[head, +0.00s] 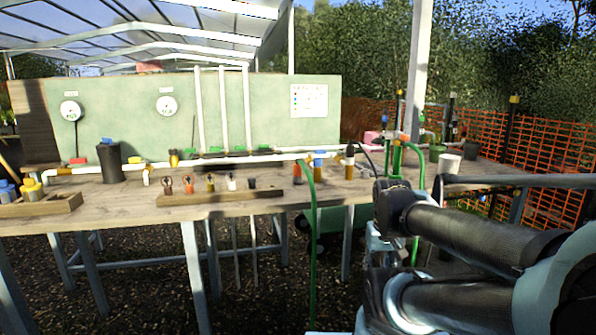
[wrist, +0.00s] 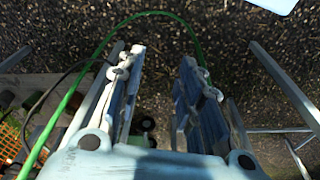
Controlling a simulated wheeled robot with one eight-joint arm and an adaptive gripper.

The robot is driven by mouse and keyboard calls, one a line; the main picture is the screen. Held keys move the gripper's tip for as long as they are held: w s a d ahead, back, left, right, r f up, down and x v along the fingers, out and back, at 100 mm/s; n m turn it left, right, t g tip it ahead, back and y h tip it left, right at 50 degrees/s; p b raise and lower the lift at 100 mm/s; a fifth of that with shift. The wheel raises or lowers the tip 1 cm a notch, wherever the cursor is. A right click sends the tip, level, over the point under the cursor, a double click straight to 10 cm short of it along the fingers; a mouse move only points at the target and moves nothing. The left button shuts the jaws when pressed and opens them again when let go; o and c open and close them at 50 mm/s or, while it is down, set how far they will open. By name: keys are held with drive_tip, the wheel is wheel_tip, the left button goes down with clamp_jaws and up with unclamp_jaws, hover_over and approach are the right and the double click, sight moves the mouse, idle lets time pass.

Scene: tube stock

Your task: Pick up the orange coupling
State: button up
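A small orange-red fitting (head: 188,185) stands in the wooden rack on the bench in the head view, beside a darker reddish one (head: 167,186). A short orange piece (head: 297,173) stands on the bench to the right of the rack. The pieces are too small to tell for sure which is the orange coupling. My gripper (wrist: 162,62) is open in the wrist view, with nothing between its fingers. It points down at dark gravel, and no orange fitting shows between its fingers.
The long wooden bench (head: 115,208) carries the rack (head: 222,198), a black pot (head: 111,163) and white pipes. A green hose (head: 313,230) hangs in front of the bench and curves past my fingers in the wrist view. Orange mesh fencing (head: 550,160) stands at the right.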

drive_tip(key=shift+o, duration=0.3)
drive_tip(key=shift+w, duration=0.2)
drive_tip(key=o, duration=0.4)
drive_tip(key=shift+s+r, duration=0.2)
drive_tip(key=shift+o, duration=0.3)
drive_tip(key=w+a+r+m+y, duration=0.1)
drive_tip(key=w+a+r+m, duration=0.2)
drive_tip(key=w+r+m, duration=0.2)
drive_tip(key=w+r, duration=0.3)
drive_tip(key=r, duration=0.2)
drive_tip(key=shift+r+m, duration=0.3)
drive_tip(key=shift+r, duration=0.05)
wheel_tip(320, 180, up, 22)
drive_tip(key=m+y, duration=0.3)
drive_tip(key=m, duration=1.5)
hover_over(297, 167)
drive_tip(key=s+d, duration=0.2)
drive_tip(key=d, duration=0.4)
drive_tip(key=x, duration=1.7)
drive_tip(key=shift+w+f, duration=0.2)
drive_tip(key=shift+w, duration=0.05)
